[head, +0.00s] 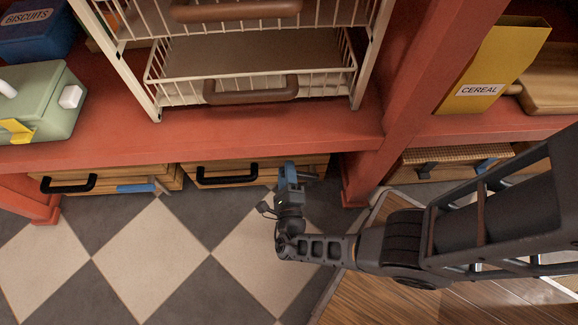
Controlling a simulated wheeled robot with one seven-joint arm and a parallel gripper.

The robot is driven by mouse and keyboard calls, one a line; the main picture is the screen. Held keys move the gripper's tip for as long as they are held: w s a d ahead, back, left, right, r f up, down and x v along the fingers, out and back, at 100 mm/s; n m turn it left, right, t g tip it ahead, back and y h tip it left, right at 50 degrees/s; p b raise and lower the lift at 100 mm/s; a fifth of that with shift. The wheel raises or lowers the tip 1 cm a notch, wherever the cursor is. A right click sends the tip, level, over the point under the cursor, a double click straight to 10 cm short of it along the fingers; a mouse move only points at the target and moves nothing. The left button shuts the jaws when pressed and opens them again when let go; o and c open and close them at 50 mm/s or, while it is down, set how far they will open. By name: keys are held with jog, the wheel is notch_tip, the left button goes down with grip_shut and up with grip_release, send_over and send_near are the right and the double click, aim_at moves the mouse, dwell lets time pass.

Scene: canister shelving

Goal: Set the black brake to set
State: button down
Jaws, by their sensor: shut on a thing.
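My gripper (290,182) is at the right end of the middle wooden drawer (222,175) under the red shelf. It is shut on a small part there, largely hidden by the gripper. Blue shows at the fingertips, and I cannot tell whether it belongs to the gripper or the part. No black brake can be made out clearly. The middle drawer has a black handle (226,180) on its front. The left wooden drawer also has a black handle (68,185), with a blue piece (135,188) at its right.
A white wire basket rack (250,88) with brown handles stands on the red shelf (190,145). A green box (40,105) and blue biscuit tin (38,38) are left, a yellow cereal box (495,65) right. The checkered floor (150,245) is clear.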

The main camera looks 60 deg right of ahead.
jog(key=f+n, duration=0.1)
jog(key=f+n+b, duration=0.1)
jog(key=shift+w+a+f+n, duration=0.15)
jog(key=shift+w+a+n, duration=0.05)
jog(key=shift+w+n, duration=0.1)
jog(key=shift+a+f+n+b, duration=0.1)
jog(key=shift+f+n+b, duration=0.75)
jog(key=shift+n, duration=0.55)
jog(key=shift+f, duration=0.2)
jog(key=c, duration=0.8)
grip_release()
jog(key=shift+c, duration=0.2)
jog(key=v, duration=0.7)
jog(key=shift+s+a+p, duration=0.2)
jog(key=shift+a+p, duration=0.1)
jog(key=shift+p, duration=0.1)
